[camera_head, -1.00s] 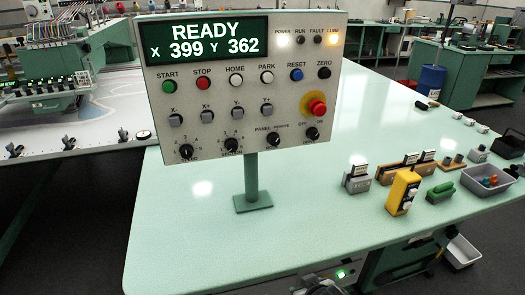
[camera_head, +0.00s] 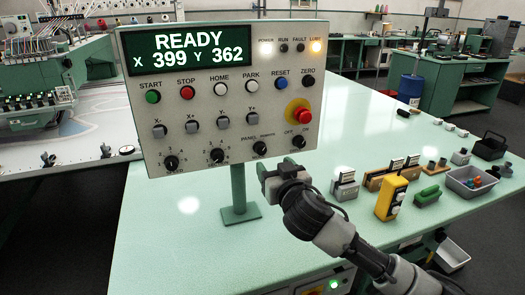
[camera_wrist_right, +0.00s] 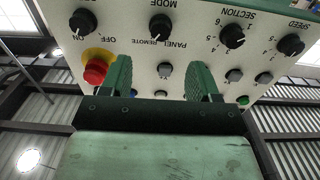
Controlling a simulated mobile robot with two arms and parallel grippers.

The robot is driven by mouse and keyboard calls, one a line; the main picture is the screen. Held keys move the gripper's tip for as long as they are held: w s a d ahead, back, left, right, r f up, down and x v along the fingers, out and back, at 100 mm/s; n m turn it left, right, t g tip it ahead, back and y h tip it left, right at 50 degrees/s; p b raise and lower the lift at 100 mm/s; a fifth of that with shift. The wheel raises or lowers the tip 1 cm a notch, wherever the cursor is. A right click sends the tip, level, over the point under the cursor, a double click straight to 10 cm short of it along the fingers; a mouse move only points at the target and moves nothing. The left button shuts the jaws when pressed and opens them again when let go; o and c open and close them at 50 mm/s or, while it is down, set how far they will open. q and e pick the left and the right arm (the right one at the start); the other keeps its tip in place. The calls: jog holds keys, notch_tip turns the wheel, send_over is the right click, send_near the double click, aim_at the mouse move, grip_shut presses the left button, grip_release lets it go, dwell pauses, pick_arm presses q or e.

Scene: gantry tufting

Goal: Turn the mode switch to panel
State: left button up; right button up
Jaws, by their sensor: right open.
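The control panel (camera_head: 222,95) stands on a green post above the table. Its mode switch (camera_head: 260,148) is a small black knob in the bottom row, below the PANEL and REMOTE labels. In the right wrist view the panel is upside down and the mode switch (camera_wrist_right: 161,26) shows between and beyond the fingers. I cannot tell for sure which label its pointer faces. My right gripper (camera_head: 274,172) is just below the panel's lower edge, near the switch. Its two green fingers (camera_wrist_right: 162,78) are open and empty, apart from the knob. My left gripper is out of view.
A red emergency stop (camera_head: 299,111) on a yellow ring sits right of the mode switch, with the off/on knob (camera_head: 299,142) below it. A yellow device (camera_head: 391,198) and several small items stand on the table at right. The table's front middle is clear.

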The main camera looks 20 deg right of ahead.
aim_at(262, 150)
jog(key=w+p, duration=0.1)
jog(key=w, duration=0.8)
jog(key=shift+a, duration=0.2)
jog(key=c, duration=0.9)
